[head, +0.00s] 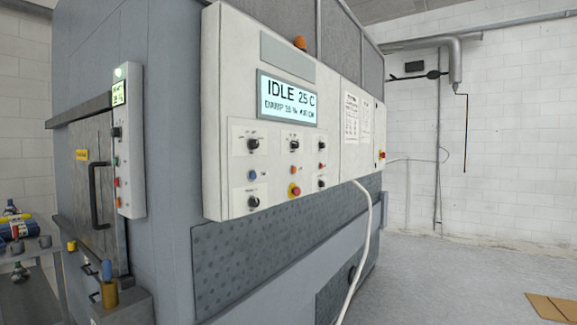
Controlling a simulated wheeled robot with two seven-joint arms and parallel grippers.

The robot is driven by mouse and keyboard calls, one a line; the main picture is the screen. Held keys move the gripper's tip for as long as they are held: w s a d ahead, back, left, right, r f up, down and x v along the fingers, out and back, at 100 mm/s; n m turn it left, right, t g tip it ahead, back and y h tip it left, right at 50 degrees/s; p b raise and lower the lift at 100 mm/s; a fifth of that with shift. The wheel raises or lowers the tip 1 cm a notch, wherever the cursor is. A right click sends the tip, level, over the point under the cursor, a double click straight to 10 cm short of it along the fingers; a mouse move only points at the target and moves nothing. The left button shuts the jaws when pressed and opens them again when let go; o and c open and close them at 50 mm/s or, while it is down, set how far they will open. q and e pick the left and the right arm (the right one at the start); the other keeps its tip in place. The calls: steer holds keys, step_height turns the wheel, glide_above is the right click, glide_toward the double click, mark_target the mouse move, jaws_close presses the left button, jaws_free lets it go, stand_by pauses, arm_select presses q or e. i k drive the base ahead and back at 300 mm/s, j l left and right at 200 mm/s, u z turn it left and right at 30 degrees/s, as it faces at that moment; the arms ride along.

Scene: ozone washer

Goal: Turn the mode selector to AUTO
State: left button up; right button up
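A white control panel (270,186) is fixed to the side of the big grey washer (170,150). Its lit display (287,99) reads IDLE 25 C. Below it are several black rotary knobs: one at upper left (253,144), one at upper middle (293,145), one at upper right (321,146), one at lower left (253,201) and one at lower right (321,183). Their labels are too small to read, so I cannot tell which is the mode selector or where it points. Neither of my grippers is in view.
A door with a black handle (95,195) is at left, beside a cart (35,295). The floor at right (460,280) is mostly clear, with cardboard (552,308).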

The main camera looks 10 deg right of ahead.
mark_target(254, 201)
steer(key=i+l, duration=0.2)
steer(key=l, duration=0.15)
steer(key=i+l, duration=0.2)
steer(key=l, duration=0.15)
steer(key=i+l+u, duration=0.1)
steer(key=l, duration=0.25)
steer(key=i+l, duration=0.45)
steer(key=l, duration=0.25)
steer(key=i+u, duration=0.05)
